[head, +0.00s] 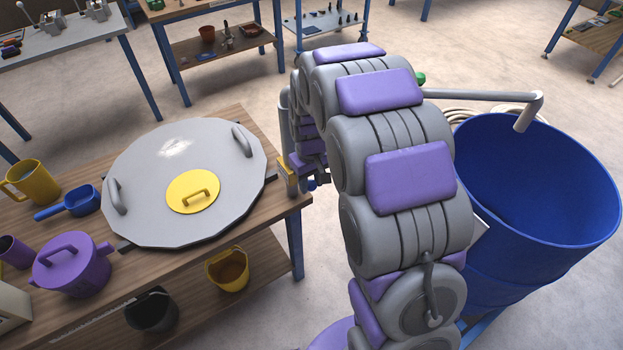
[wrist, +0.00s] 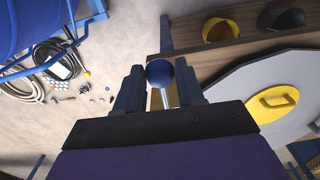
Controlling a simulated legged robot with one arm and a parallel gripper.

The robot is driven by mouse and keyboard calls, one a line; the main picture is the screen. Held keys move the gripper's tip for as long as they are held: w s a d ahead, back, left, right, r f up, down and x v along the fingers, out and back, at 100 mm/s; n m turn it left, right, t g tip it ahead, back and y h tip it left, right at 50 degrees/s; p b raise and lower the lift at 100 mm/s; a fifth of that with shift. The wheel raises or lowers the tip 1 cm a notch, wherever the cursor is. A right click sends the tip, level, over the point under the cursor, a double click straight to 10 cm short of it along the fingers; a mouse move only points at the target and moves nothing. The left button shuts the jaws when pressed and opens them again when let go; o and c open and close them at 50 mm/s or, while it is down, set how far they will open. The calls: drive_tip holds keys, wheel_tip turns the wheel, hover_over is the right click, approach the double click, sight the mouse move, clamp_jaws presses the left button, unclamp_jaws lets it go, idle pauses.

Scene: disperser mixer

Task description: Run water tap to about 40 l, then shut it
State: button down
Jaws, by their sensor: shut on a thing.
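A large blue drum (head: 540,200) stands at the right in the head view. A grey pipe (head: 480,95) reaches over it, its spout (head: 528,112) bent down above the drum's mouth. No stream shows at the spout, and I cannot make out a water level inside. A green knob (head: 420,78) shows beside the pipe behind my arm. In the wrist view my gripper (wrist: 160,85) is shut on a blue ball knob (wrist: 160,70) on a pale rod. In the head view my arm hides most of the gripper, near the table's right end.
A wooden table (head: 285,212) at the left holds a large grey lid (head: 140,200) with a yellow cover, a yellow jug (head: 36,183), a blue scoop (head: 82,200) and a purple pot (head: 72,268). Buckets sit on its lower shelf. A hose (wrist: 50,65) lies on the floor by the drum.

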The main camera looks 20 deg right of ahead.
drive_tip(key=shift+a+m+p, duration=1.3)
drive_tip(key=shift+m+p, duration=0.2)
drive_tip(key=shift+m, duration=0.2)
drive_tip(key=shift+a+m+p, duration=1.3)
drive_tip(key=shift+m+p, duration=0.2)
drive_tip(key=shift+m, duration=0.2)
drive_tip(key=c, duration=0.8)
unclamp_jaws()
drive_tip(key=shift+a, duration=0.1)
wheel_tip(320, 180, up, 17)
drive_tip(key=p, duration=0.2)
drive_tip(key=shift+w+r+p, duration=0.1)
drive_tip(key=shift+p, duration=0.2)
